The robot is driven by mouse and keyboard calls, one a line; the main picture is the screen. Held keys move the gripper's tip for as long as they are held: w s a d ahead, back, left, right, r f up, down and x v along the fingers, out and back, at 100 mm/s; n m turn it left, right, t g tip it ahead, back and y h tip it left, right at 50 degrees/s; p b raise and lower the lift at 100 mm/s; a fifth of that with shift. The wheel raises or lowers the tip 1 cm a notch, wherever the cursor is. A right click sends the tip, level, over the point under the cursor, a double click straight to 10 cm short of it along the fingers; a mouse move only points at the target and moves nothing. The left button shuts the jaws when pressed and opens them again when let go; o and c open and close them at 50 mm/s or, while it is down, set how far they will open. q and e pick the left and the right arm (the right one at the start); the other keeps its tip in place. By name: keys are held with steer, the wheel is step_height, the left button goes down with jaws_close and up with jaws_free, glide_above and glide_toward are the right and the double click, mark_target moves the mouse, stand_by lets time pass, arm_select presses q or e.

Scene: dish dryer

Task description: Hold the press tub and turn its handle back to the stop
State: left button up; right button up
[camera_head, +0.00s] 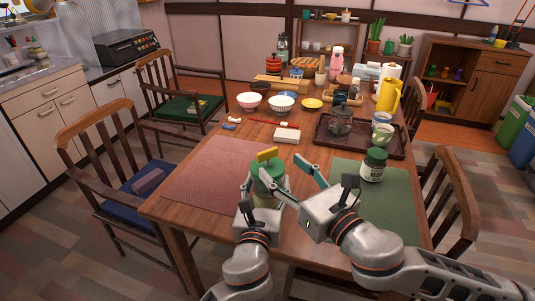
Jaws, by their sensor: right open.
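The press tub (268,172) has a green top and a paler body, and stands at the near middle of the table. Its yellow handle (267,154) sits on top, pointing up to the right. My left gripper (267,190) has its fingers on both sides of the tub and looks shut on it; they hide part of the body. My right gripper (327,172) is open and empty, just right of the tub and apart from the handle.
A pinkish mat (212,178) lies to the left. A dark tray (386,146) with a glass jar and cups is behind. Bowls and other items crowd the far table. Chairs surround it.

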mark_target(269, 155)
steer(key=x, duration=0.7)
steer(key=shift+w+a, duration=0.1)
steer(key=shift+a, duration=0.05)
steer(key=shift+c, duration=0.4)
steer(key=c, duration=1.1)
